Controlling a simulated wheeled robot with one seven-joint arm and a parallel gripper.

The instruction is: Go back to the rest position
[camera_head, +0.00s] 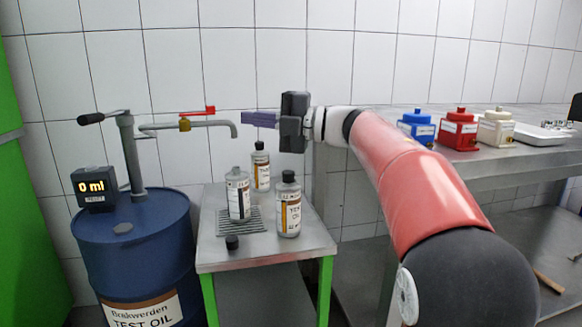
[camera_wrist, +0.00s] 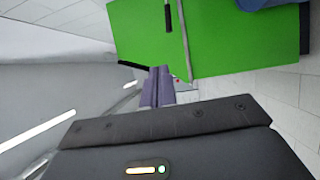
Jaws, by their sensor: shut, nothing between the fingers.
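My gripper (camera_head: 246,119) is at the end of my red and white arm, in the air above the small table. Its purple fingers point left toward the pump spout and are shut with nothing between them. The shut fingers also show in the wrist view (camera_wrist: 157,87). They are apart from the spout, the bottles and the table.
A blue oil barrel (camera_head: 135,240) carries a hand pump with a spout (camera_head: 234,130) and a 0 ml display (camera_head: 91,187). Several bottles (camera_head: 289,212) and a black cap (camera_head: 232,243) are on the small table (camera_head: 275,252). The steel bench (camera_head: 480,174) at right holds blue, red and cream containers.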

